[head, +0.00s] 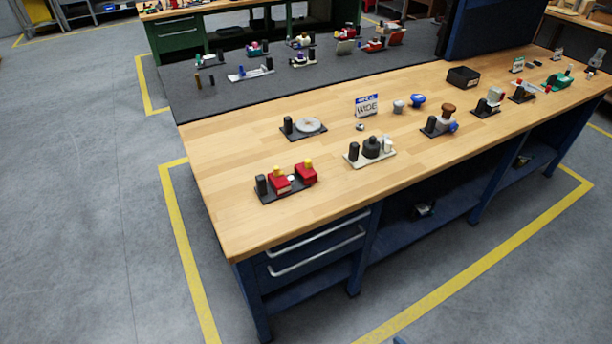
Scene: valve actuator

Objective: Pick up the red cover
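Two red blocks, each with a yellow knob on top, sit on a black base plate near the front left of the wooden workbench; either could be the red cover. The left red block (280,184) is beside a black upright cylinder (261,185). The right red block (307,174) is at the other end of the plate, with a small white part between the two. Neither gripper shows in the head view.
The wooden workbench (230,222) has open room at its front left corner. A black plate with a grey disc (308,125) and a pale plate with a black part (371,147) stand behind the red blocks. A "WIDE" sign (367,106) stands further back.

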